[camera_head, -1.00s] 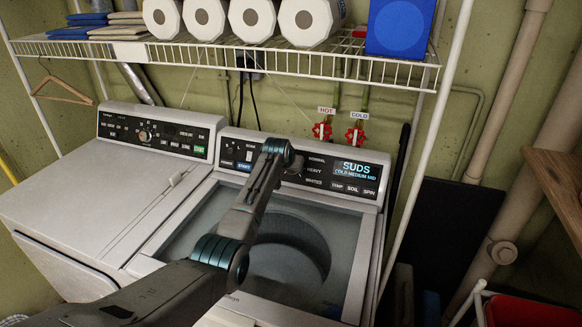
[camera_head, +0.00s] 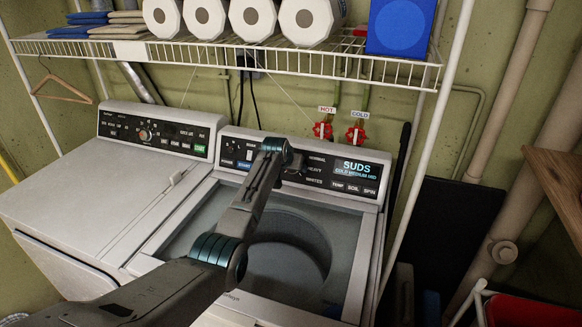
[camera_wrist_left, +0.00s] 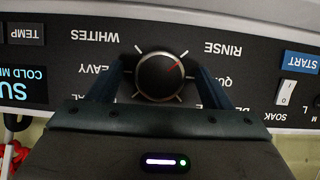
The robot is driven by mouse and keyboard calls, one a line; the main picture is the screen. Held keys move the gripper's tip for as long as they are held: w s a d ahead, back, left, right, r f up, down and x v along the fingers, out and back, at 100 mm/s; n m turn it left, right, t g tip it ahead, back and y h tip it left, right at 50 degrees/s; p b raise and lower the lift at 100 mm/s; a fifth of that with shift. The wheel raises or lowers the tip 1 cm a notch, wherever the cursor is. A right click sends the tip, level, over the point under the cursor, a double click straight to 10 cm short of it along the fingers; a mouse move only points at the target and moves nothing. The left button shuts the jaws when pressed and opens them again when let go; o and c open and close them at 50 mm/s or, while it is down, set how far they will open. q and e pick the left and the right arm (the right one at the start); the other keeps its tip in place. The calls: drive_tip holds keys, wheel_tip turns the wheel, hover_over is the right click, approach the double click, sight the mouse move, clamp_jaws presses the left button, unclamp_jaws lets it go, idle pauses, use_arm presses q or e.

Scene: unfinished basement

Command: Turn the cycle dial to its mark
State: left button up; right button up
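The cycle dial (camera_wrist_left: 160,76) is a dark round knob with a red pointer line on the washer's control panel. In the left wrist view the panel appears upside down, and the pointer slants up and right toward the word RINSE. Short white ticks surround the dial. My left gripper (camera_wrist_left: 161,73) has one finger on each side of the dial, with the dial between them; whether they touch it I cannot tell. In the head view my left arm hides most of the dial and gripper. The lit washer display (camera_head: 356,168) reads SUDS, COLD MEDIUM MID. My right gripper is out of view.
The washer lid (camera_head: 335,270) is under my left arm. A dryer (camera_head: 110,200) stands to its left. A wire shelf (camera_head: 200,58) with paper rolls and a blue box (camera_head: 398,28) hangs above. Red HOT and COLD valves (camera_head: 356,134) are behind the panel.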

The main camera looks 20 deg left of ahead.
use_arm(q)
drive_tip(key=shift+r, duration=0.1)
drive_tip(key=b+v, duration=0.2)
drive_tip(key=v, duration=0.8)
drive_tip(key=shift+s+r+b, duration=0.2)
drive_tip(key=shift+s+b, duration=0.1)
drive_tip(key=shift+b, duration=0.1)
